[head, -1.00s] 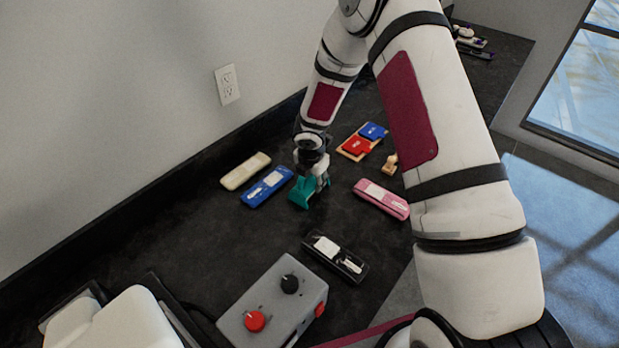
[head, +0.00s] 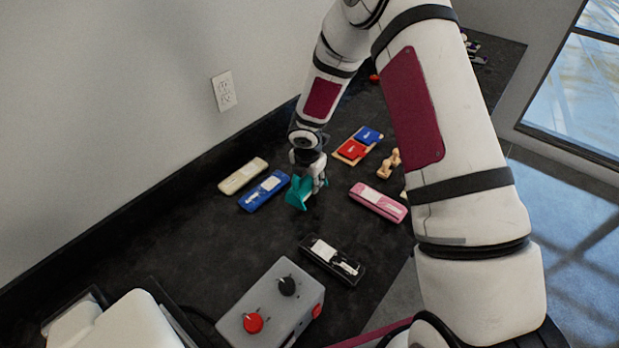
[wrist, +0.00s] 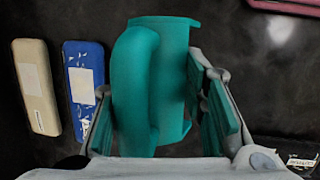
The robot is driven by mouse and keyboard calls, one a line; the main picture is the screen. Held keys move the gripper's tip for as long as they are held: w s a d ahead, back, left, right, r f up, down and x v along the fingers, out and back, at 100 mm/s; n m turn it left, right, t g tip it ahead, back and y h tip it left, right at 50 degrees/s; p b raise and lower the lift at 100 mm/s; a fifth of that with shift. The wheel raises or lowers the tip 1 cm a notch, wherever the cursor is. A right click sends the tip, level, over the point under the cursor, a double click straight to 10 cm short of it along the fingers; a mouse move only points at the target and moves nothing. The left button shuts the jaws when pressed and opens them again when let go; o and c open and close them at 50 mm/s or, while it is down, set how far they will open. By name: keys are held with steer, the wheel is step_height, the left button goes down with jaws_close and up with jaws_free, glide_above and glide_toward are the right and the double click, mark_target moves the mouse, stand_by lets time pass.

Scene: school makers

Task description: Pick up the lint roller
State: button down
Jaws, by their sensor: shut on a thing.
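A teal object with a thick curved handle and a half-round shell (wrist: 170,65), which I take to be the lint roller, is between my gripper's fingers in the wrist view. In the head view it shows as a small teal piece (head: 297,193) under the gripper. My gripper (wrist: 158,118) is shut on it, with a finger on each side. The gripper (head: 308,184) points down over the black counter. The fingers hide part of the object. I cannot tell whether it touches the counter.
A beige case (head: 243,175) and a blue case (head: 264,190) lie left of the gripper. A pink case (head: 378,202) lies right, a black case (head: 333,259) nearer. A puzzle-like board (head: 342,153) and wooden piece (head: 389,163) lie behind. A grey control box (head: 262,302) stands in front.

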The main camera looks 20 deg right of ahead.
steer(key=shift+s+a+r+p, duration=0.25)
steer(key=shift+s+a+p, duration=0.15)
steer(key=shift+s+p, duration=1.6)
steer(key=shift+s+a+r+p, duration=0.3)
steer(key=shift+s+p, duration=1.15)
steer(key=shift+s, duration=1.2)
steer(key=shift+s+a+r+p, duration=0.2)
steer(key=shift+s+a+p, duration=0.25)
steer(key=shift+s+p, duration=1.55)
